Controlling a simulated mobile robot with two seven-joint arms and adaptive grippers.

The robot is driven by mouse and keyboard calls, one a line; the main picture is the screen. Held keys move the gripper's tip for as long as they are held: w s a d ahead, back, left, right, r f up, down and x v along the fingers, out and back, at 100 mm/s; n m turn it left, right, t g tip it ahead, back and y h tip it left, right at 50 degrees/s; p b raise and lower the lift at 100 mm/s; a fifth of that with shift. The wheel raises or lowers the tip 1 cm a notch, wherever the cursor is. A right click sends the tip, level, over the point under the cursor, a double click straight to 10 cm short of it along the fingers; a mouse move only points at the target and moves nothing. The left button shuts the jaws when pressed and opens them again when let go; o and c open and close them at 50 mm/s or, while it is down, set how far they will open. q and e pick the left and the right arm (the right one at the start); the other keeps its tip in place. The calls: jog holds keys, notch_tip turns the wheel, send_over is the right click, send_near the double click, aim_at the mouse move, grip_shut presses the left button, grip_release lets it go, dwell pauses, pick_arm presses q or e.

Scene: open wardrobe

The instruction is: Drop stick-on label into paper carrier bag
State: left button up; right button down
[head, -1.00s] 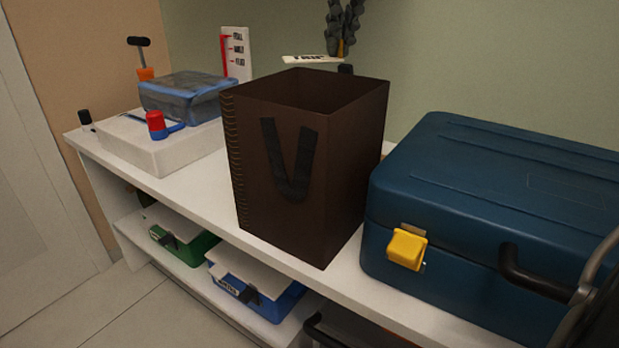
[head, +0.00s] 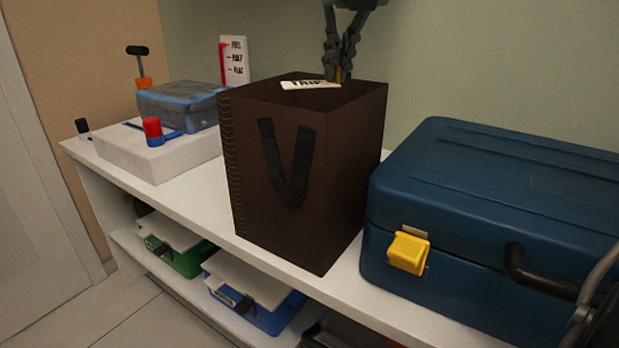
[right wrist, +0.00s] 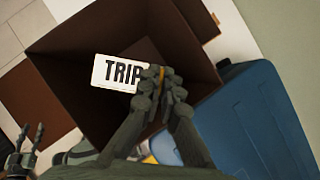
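The stick-on label (head: 309,85) is a small white card with "TRIP" in black. My right gripper (head: 338,76) is shut on its right end. The dark brown paper carrier bag (head: 270,190) stands upright and open on the white top, with a black strap handle on its front. The label is level with the bag's mouth in the head view. In the right wrist view the label (right wrist: 112,72) lies over the bag's dark inside, and the fingertips (right wrist: 163,76) pinch its edge. My left gripper (right wrist: 30,138) shows there at lower left, fingers apart and empty.
A blue case (head: 490,210) with a yellow latch stands close to the bag's right. Left are a white box (head: 150,158), a blue-edged clear case (head: 180,105) and a red-and-blue item (head: 153,130). Lower shelves hold green (head: 180,258) and blue boxes (head: 262,318).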

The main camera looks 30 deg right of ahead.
jog(key=c, duration=1.6)
grip_release()
jog(key=shift+c, duration=0.2)
jog(key=v, duration=1.2)
